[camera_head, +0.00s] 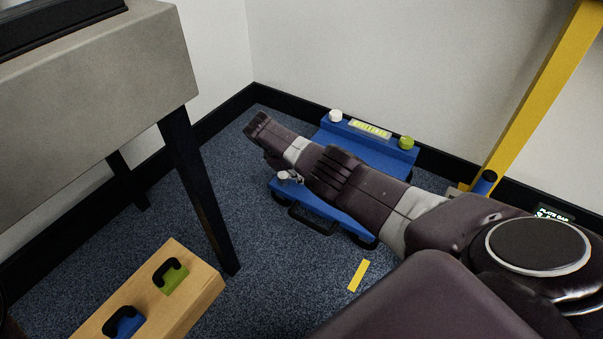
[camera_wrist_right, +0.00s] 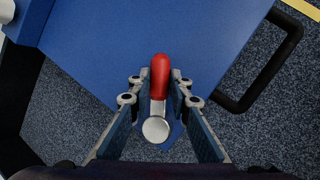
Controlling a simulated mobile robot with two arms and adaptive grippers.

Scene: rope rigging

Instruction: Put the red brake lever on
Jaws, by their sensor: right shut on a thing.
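The red brake lever (camera_wrist_right: 160,76) shows in the right wrist view, with a red handle and a round silver end (camera_wrist_right: 155,130). My right gripper (camera_wrist_right: 160,84) is shut on it, one finger on each side. Behind it is the flat blue deck of a cart (camera_wrist_right: 215,40). In the head view the blue cart (camera_head: 398,160) stands on the carpet by the wall. My right arm crosses over the cart and hides much of it, and I cannot make out the lever there. My left gripper is not in view.
The cart has a white knob (camera_head: 335,116), a green knob (camera_head: 406,143) and a black handle (camera_head: 312,221). A wooden block (camera_head: 200,289) at the lower left carries a green and a blue piece. A grey table (camera_head: 100,110) stands at left, a yellow post (camera_head: 535,95) at right.

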